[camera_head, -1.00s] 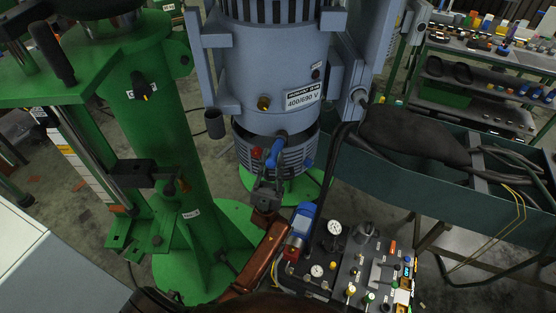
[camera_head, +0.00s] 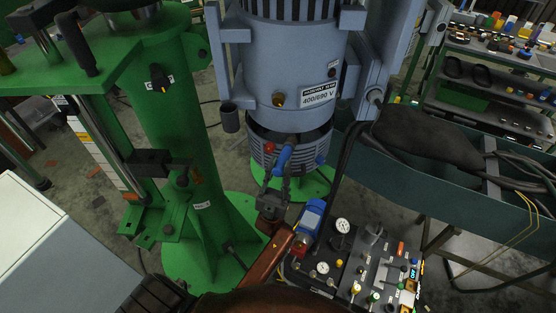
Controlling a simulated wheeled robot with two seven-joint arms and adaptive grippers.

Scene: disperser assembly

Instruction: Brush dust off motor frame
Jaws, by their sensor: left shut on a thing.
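The motor frame (camera_head: 285,62) is a large blue-grey housing, upright at the top centre, with a 400/690 V label and a slatted lower part (camera_head: 310,148). My left gripper (camera_head: 277,176) is in front of the slatted part. It is shut on a tool with a blue handle (camera_head: 284,156), which I take to be the brush. The brush's far end overlaps the lower housing in the picture. I cannot tell whether it touches, and I cannot make out bristles or dust. My right gripper is not in view.
A green stand (camera_head: 178,120) rises close on the left. A control panel with gauges and knobs (camera_head: 372,258) is at the lower right. A dark green trough (camera_head: 385,178) with a dark bag and cables is at the right. A workbench (camera_head: 490,55) stands behind.

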